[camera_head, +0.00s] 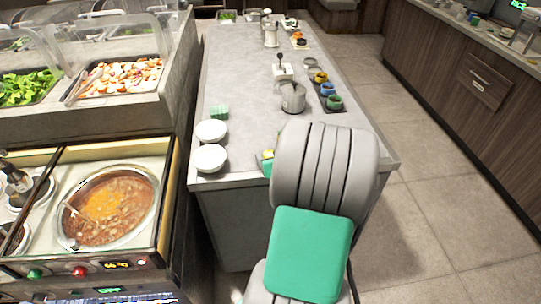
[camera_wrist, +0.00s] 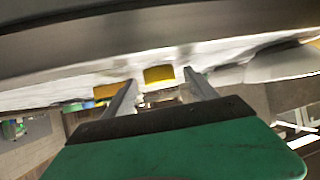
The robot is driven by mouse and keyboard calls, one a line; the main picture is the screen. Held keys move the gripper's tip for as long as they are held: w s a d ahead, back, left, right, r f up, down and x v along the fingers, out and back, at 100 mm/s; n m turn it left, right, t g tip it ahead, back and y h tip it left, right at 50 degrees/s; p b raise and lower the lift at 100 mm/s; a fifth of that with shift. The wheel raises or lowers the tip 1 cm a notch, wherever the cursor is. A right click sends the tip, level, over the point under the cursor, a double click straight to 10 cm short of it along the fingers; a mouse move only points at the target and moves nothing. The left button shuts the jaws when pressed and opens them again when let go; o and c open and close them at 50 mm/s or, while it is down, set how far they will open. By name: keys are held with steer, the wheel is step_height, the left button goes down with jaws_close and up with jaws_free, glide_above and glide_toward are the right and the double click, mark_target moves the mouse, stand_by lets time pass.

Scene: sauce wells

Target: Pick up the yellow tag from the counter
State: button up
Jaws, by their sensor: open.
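In the wrist view, a small yellow piece (camera_wrist: 158,74), which looks like the yellow tag, shows between my two fingers. A second yellow piece (camera_wrist: 106,91) shows just left of the left finger; I cannot tell which of the two is the tag. My gripper (camera_wrist: 160,82) is open, and nothing is clearly held between its fingers. In the head view, a small yellow patch (camera_head: 268,154) shows at the left edge of my arm, near the front of the grey counter (camera_head: 240,85). My arm hides my fingertips there.
Two white bowls (camera_head: 210,157) and a green block (camera_head: 219,112) stand left on the counter. A metal pot (camera_head: 293,97) and several small coloured cups (camera_head: 328,89) stand behind my arm. A soup well (camera_head: 108,207) is at left. The floor at right is clear.

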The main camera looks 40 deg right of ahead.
steer(key=shift+c, duration=0.3)
steer(key=c, duration=1.4)
